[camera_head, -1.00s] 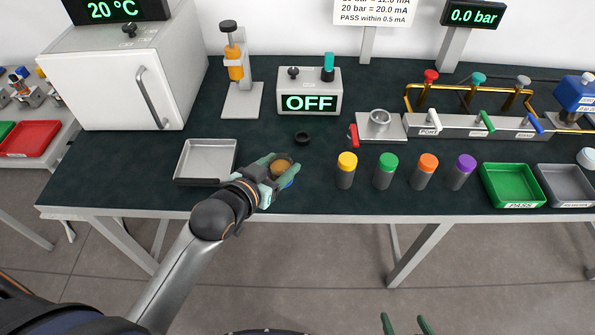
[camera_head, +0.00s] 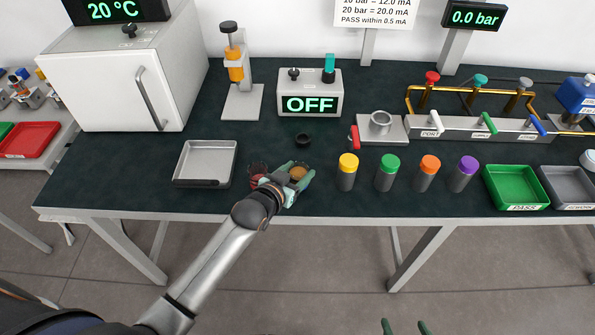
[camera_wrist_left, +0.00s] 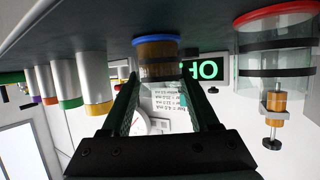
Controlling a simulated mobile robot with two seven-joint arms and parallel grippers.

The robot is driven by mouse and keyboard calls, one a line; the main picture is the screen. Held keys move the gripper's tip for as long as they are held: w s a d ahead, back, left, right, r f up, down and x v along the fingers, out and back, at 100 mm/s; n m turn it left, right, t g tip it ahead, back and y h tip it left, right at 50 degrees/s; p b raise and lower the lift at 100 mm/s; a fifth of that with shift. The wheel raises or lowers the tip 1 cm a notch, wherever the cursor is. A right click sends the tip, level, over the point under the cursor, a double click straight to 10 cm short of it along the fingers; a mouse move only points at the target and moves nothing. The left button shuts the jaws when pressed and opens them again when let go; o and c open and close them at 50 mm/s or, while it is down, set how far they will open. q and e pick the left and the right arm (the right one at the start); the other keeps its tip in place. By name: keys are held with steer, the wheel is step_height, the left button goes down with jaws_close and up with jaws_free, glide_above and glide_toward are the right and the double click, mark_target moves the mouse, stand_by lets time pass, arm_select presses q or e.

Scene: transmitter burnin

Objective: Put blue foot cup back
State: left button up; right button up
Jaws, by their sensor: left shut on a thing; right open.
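The blue foot cup is a clear cup with amber contents and a blue rim at its foot. It shows between the fingers in the left wrist view (camera_wrist_left: 158,52), which is upside down, and as an amber patch in the head view (camera_head: 299,173). My left gripper (camera_head: 300,180) is shut on it near the table's front edge. The cup looks upright, its foot at or very near the tabletop; I cannot tell if it touches. My right gripper (camera_head: 405,327) is open and empty at the bottom edge of the head view, well away from the table.
A red-footed clear cup (camera_wrist_left: 278,50) stands close by, left of my left gripper in the head view (camera_head: 258,170). A metal tray (camera_head: 207,148) lies further left. A black ring (camera_head: 303,140) lies behind. Several capped cylinders, the nearest yellow-topped (camera_head: 347,174), stand to the right.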

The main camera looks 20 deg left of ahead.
arm_select(q)
steer(key=shift+f, duration=0.1)
steer(key=o, duration=1.3)
steer(key=shift+o, duration=0.2)
steer(key=shift+s+r, duration=0.15)
steer(key=shift+r, duration=0.05)
steer(key=p+v, duration=0.1)
steer(key=v, duration=1)
steer(key=shift+s+a+r, duration=0.1)
steer(key=shift+s, duration=0.1)
steer(key=s+d+f+g, duration=0.1)
steer(key=s+f+g, duration=0.3)
steer(key=s+f, duration=1.1)
